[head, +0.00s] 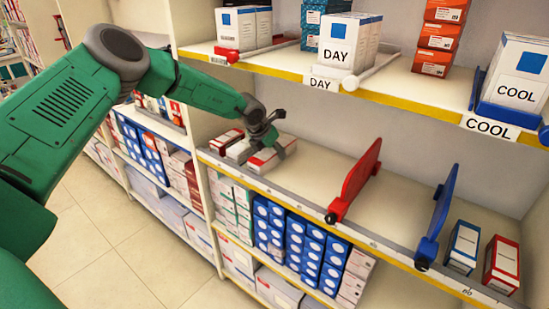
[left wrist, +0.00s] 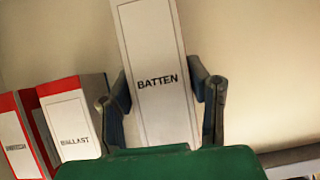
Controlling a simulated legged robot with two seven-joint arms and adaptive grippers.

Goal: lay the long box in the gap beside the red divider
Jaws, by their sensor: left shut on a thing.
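My left gripper (head: 268,136) is shut on the long box (head: 262,162), which is white with red and sits at the left end of the middle shelf. In the left wrist view the box shows a pale face marked BATTEN (left wrist: 158,75) between the two fingers (left wrist: 160,100). I cannot tell whether it touches the shelf. The red divider (head: 354,183) stands upright on that shelf to its right. A blue divider (head: 437,218) stands farther right, with bare shelf between the two. My right gripper is not in view.
A red-and-white BALLAST box (left wrist: 75,122) and another similar box (left wrist: 18,140) stand left of the held box. A blue-and-white box (head: 463,246) and a red-and-white box (head: 502,264) stand right of the blue divider. The upper shelf (head: 290,68) overhangs, and a rail (head: 300,205) edges the front.

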